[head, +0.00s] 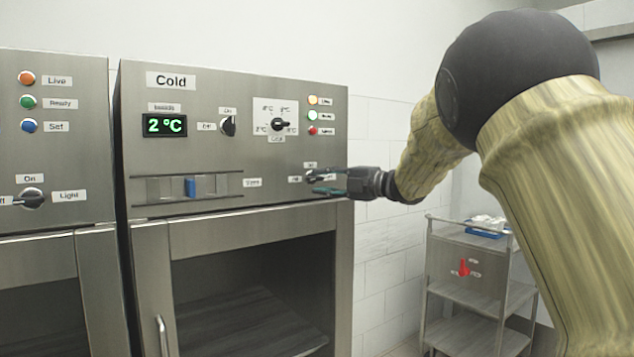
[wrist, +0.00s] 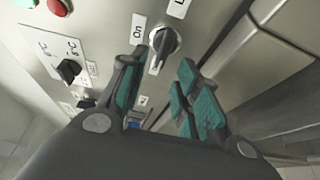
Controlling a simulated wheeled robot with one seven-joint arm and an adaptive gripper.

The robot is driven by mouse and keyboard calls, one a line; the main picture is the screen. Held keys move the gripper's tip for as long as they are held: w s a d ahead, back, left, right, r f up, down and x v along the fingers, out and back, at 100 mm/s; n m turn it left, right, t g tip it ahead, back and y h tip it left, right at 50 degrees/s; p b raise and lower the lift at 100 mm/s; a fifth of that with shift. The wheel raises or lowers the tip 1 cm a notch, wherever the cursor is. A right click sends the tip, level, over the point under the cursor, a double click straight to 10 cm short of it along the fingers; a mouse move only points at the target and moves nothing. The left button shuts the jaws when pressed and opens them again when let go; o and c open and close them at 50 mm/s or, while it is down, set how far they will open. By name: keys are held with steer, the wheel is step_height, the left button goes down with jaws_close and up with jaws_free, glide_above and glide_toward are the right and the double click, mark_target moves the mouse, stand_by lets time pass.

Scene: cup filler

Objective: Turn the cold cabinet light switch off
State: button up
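The cold cabinet (head: 220,90) stands mid-view in the head view, with a "Cold" label on its steel panel. My gripper (head: 318,182) is at the lower right of this panel, in front of a small switch that it mostly hides there. In the wrist view, the light switch (wrist: 164,42) is a dark round knob beside an "On" label (wrist: 138,29) and a partly cut-off label starting with "L". My gripper (wrist: 160,65) is open, its teal-padded fingers to either side of the knob's lower end. I cannot tell whether they touch it, nor the exact knob setting.
A temperature dial (head: 279,124), a power-type knob (head: 229,126), a blue slider (head: 190,187) and coloured lamps share the panel. Another cabinet (head: 60,150) with its own light switch (head: 33,198) stands to the left. A metal trolley (head: 470,285) stands at right.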

steer(key=v, duration=0.9)
